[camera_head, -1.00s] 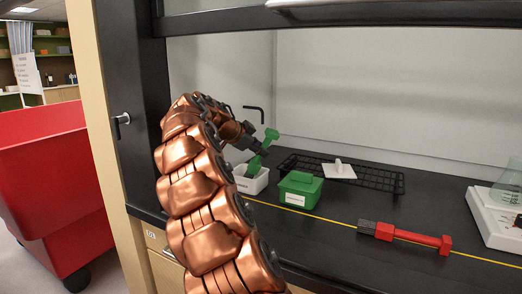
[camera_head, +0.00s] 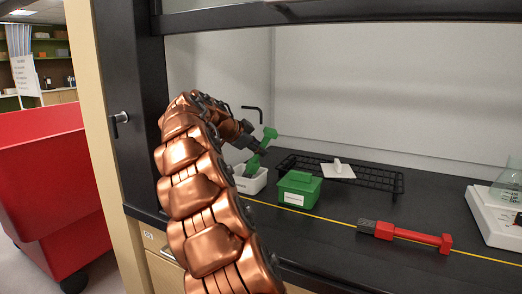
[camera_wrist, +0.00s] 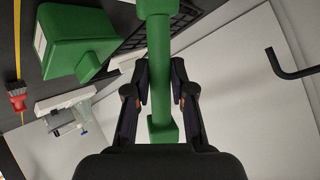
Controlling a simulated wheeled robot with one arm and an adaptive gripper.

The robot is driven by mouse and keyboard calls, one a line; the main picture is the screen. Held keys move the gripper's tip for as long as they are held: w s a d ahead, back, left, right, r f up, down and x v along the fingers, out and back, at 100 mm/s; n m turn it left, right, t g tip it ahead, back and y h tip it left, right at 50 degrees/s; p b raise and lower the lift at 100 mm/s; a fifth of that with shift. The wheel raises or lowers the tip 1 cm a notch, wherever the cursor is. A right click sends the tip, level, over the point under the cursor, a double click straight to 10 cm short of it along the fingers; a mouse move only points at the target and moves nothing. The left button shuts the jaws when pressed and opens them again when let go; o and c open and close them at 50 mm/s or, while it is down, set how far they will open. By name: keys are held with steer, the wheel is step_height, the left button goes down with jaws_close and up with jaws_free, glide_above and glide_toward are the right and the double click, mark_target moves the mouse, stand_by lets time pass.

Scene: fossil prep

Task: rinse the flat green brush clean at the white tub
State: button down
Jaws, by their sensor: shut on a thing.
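My gripper (camera_head: 254,148) is shut on the green brush (camera_head: 267,137), just over the white tub (camera_head: 256,184). The brush slants, with one green end up to the right and the other down toward the tub's opening. I cannot tell whether the lower end is inside the tub or only above it. In the wrist view the brush (camera_wrist: 160,70) runs upright between the fingers of my gripper (camera_wrist: 162,85). The tub does not clearly show in the wrist view, and its inside is mostly hidden.
A green box with a label (camera_head: 299,190) stands right of the tub. A red and grey tool (camera_head: 405,235) lies in front.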

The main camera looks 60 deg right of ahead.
steer(key=shift+s+f, duration=0.1)
steer(key=shift+s, duration=0.05)
steer(key=shift+s+b, duration=0.45)
steer(key=shift+b, duration=0.05)
steer(key=shift+w, duration=0.2)
steer(key=shift+w, duration=0.45)
steer(key=shift+r, duration=0.2)
steer(key=shift+r+p, duration=2.3)
steer(key=shift+r, duration=1.95)
steer(key=shift+s, duration=0.15)
